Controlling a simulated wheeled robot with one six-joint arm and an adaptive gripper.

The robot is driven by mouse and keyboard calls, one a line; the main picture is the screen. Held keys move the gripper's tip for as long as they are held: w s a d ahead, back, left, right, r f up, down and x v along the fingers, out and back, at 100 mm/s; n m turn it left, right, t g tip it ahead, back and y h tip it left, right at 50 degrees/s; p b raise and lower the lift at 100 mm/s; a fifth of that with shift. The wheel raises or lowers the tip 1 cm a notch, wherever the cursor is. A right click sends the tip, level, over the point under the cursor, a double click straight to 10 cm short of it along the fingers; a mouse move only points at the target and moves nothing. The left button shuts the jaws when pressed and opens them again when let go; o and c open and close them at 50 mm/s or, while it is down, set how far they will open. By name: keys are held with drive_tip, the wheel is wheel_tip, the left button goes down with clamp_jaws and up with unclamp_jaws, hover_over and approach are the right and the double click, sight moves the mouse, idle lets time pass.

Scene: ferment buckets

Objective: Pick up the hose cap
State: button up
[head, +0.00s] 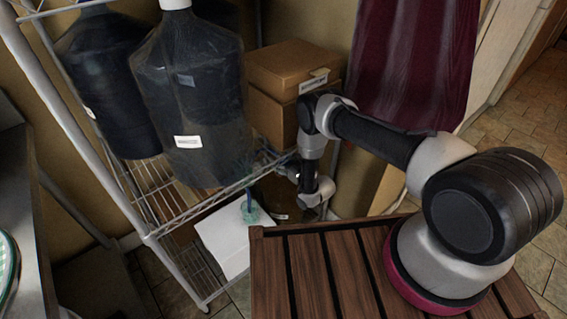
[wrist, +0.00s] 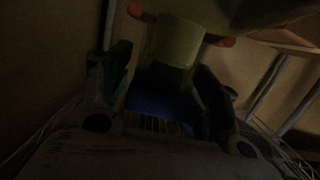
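I cannot identify the hose cap for certain in either view. In the dark wrist view, the two fingers of my gripper (wrist: 163,85) stand well apart. A pale green cylindrical piece (wrist: 176,42) with orange-red bits on both sides is just beyond and between them. A blue patch (wrist: 160,103) shows lower down between the fingers. I cannot tell whether the fingers touch any of this. In the head view, my arm reaches down beside the wire shelf, and the fingertips are hidden or too small to make out.
A wire shelf (head: 150,236) holds dark jugs (head: 190,90) and cardboard boxes (head: 293,65). Below, a teal cup (head: 250,213) with a blue stick stands by a white sheet or panel (head: 222,240). A dark red cloth (head: 412,60) hangs behind my arm. A slatted wooden top (head: 290,285) is in front.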

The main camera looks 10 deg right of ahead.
drive_tip(key=c, duration=0.7)
drive_tip(key=shift+r, duration=0.1)
drive_tip(key=shift+c, duration=0.2)
drive_tip(key=shift+r, duration=0.55)
wheel_tip(320, 180, up, 2)
drive_tip(key=shift+r, duration=0.15)
drive_tip(key=f+v, duration=0.2)
drive_tip(key=v, duration=1.5)
drive_tip(key=shift+s+d+f, duration=0.25)
drive_tip(key=shift+s+f, duration=0.1)
drive_tip(key=shift+f, duration=0.1)
drive_tip(key=shift+r+x, duration=0.2)
drive_tip(key=shift+x, duration=2.5)
drive_tip(key=shift+r+x, duration=0.2)
drive_tip(key=shift+x, duration=2.45)
drive_tip(key=shift+r+x, duration=0.2)
drive_tip(key=shift+x, duration=2.5)
drive_tip(key=shift+w+a, duration=0.15)
drive_tip(key=shift+w, duration=0.1)
drive_tip(key=shift+w+a, duration=0.35)
drive_tip(key=shift+w, duration=0.1)
